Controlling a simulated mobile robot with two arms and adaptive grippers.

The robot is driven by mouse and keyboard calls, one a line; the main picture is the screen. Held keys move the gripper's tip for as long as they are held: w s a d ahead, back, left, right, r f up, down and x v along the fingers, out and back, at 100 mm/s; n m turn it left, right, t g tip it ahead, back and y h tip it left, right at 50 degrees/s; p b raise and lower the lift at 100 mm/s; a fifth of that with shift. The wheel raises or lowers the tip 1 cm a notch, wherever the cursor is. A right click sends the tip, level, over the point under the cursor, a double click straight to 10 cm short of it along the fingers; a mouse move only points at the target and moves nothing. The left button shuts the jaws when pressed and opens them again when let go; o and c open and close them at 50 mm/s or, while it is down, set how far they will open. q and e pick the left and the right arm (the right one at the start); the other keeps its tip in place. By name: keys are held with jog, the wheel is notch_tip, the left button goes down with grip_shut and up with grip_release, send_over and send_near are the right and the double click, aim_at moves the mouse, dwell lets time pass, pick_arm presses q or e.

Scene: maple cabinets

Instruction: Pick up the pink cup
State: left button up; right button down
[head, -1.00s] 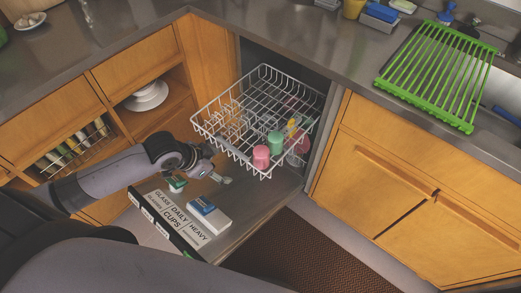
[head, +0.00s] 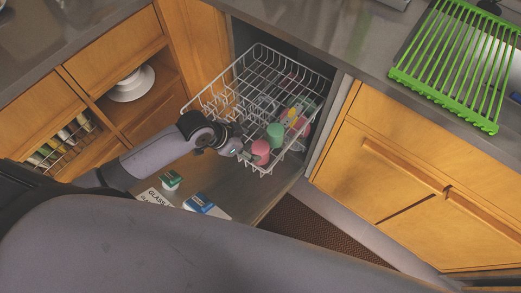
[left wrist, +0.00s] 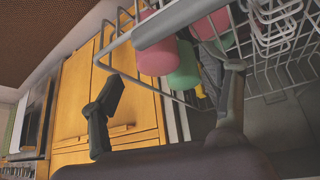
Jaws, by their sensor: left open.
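The pink cup (head: 261,148) stands in the front corner of the pulled-out white dishwasher rack (head: 262,172), beside a green cup (head: 275,131). My left gripper (head: 246,155) is open and empty, just left of the pink cup at the rack's front edge. In the left wrist view the pink cup (left wrist: 157,60) shows beyond and between the spread fingers of the left gripper (left wrist: 168,98). The rack's grey front bar hides part of it there. My right gripper is out of view.
More dishes crowd the rack behind the cups. Cabinets (head: 385,165) flank the right side.

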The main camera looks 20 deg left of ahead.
aim_at(257, 148)
pick_arm(q)
jog(key=shift+x, duration=1.25)
jog(key=shift+w+d+f, duration=0.15)
jog(key=shift+d+f, duration=0.05)
jog(key=shift+f, duration=0.1)
jog(key=x, duration=0.3)
jog(key=shift+d+f, duration=0.25)
jog(key=shift+w+d+f, duration=0.1)
jog(key=shift+f, duration=0.1)
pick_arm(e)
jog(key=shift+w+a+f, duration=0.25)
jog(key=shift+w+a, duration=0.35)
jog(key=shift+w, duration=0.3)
pick_arm(q)
jog(key=shift+c, duration=1.3)
jog(key=c, duration=1.1)
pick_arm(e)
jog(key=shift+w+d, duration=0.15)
